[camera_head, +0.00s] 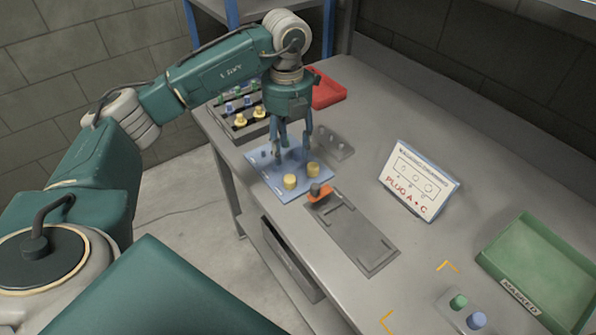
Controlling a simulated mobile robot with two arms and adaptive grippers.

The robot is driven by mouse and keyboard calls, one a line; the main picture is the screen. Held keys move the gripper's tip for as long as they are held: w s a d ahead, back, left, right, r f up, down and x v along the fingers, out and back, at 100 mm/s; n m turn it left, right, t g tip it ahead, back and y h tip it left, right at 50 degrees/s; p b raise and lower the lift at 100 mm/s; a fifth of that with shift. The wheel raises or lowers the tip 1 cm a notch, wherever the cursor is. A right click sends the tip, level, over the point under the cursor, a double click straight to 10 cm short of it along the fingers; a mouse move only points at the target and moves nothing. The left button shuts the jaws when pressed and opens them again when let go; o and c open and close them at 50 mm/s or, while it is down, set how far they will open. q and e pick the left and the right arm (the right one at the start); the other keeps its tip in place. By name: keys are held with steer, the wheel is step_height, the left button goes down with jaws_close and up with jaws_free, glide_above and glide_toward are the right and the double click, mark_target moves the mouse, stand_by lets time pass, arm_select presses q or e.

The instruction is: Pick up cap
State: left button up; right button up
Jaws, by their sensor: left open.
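My left gripper (292,150) points down over a light blue plate (262,160) on the bench, fingers apart. Two yellow caps stand on the plate, one nearer the front (290,182) and one to its right (313,170). The gripper is just behind them, and I see nothing between its fingers. A dark rack (218,122) at the back left holds more caps in rows: green (238,91), blue (247,101) and yellow (240,120). The gripper and wrist hide part of the plate. My right gripper is not in view.
A grey fixture (352,237) with an orange clamp (319,194) lies in front of the plate. A sign (420,180) reads "PLUG A + C". A green tray (545,262) labelled "MASKED", a small block with a green and a blue cap (477,320), and a red tray (327,90) stand around.

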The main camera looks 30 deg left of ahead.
mark_target(290, 178)
arm_select(q)
steer(key=f, duration=0.1)
steer(key=s+f, duration=0.1)
steer(key=f, duration=0.1)
steer(key=shift+s+f+p, duration=0.2)
steer(key=shift+p, duration=0.1)
steer(key=shift+w+f, duration=0.15)
steer(key=shift+f, duration=0.15)
steer(key=shift+w+d+f, duration=0.1)
steer(key=shift+f, duration=0.3)
steer(key=f, duration=0.1)
steer(key=f+p, duration=0.2)
steer(key=f, duration=0.1)
steer(key=shift+d+f, duration=0.1)
steer(key=shift+d, duration=0.15)
steer(key=shift+f, duration=0.2)
steer(key=c, duration=0.8)
steer(key=shift+c, duration=0.5)
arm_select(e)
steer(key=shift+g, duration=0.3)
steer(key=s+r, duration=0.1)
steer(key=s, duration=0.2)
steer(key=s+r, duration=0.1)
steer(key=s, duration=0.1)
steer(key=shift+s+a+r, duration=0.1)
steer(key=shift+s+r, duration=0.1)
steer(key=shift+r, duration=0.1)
